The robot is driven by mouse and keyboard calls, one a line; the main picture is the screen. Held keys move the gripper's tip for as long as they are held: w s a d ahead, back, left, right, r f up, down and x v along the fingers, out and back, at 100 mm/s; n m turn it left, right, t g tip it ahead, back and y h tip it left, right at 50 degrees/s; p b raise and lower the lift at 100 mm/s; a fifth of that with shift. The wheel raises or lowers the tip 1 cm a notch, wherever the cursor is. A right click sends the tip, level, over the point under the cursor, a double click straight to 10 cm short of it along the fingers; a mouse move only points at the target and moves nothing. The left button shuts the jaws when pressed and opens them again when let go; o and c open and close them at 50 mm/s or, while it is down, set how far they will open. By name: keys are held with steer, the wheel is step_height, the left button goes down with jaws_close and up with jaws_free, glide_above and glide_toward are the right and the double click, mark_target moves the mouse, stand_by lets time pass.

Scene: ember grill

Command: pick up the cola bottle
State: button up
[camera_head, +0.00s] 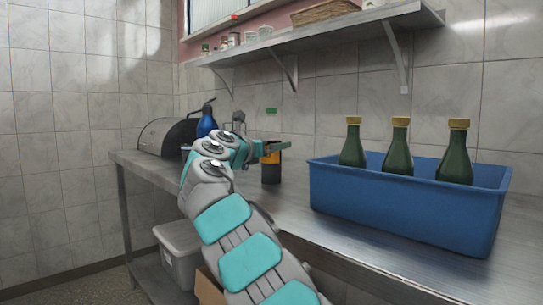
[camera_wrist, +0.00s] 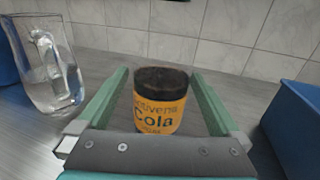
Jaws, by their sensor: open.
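The cola bottle (camera_wrist: 158,112) has a dark top and an orange label reading "Cola". It stands upright on the metal counter in the head view (camera_head: 271,172), left of the blue crate. My gripper (camera_wrist: 160,73) is open, with one green finger on each side of the bottle in the wrist view. Gaps show between the bottle and both fingers. In the head view my gripper (camera_head: 278,146) is at the bottle's upper part, and partly covers it. The bottle's lower end is hidden by the gripper body in the wrist view.
A blue crate (camera_head: 400,205) with green gold-capped bottles (camera_head: 398,150) stands to the right. A clear glass jug (camera_wrist: 45,75) stands close on the left. A blue bottle (camera_head: 207,121) and a dark rounded appliance (camera_head: 165,138) are farther left. A wall shelf (camera_head: 330,37) hangs above.

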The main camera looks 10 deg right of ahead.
steer(key=shift+x, duration=1.65)
steer(key=shift+s, duration=0.1)
jaws_close()
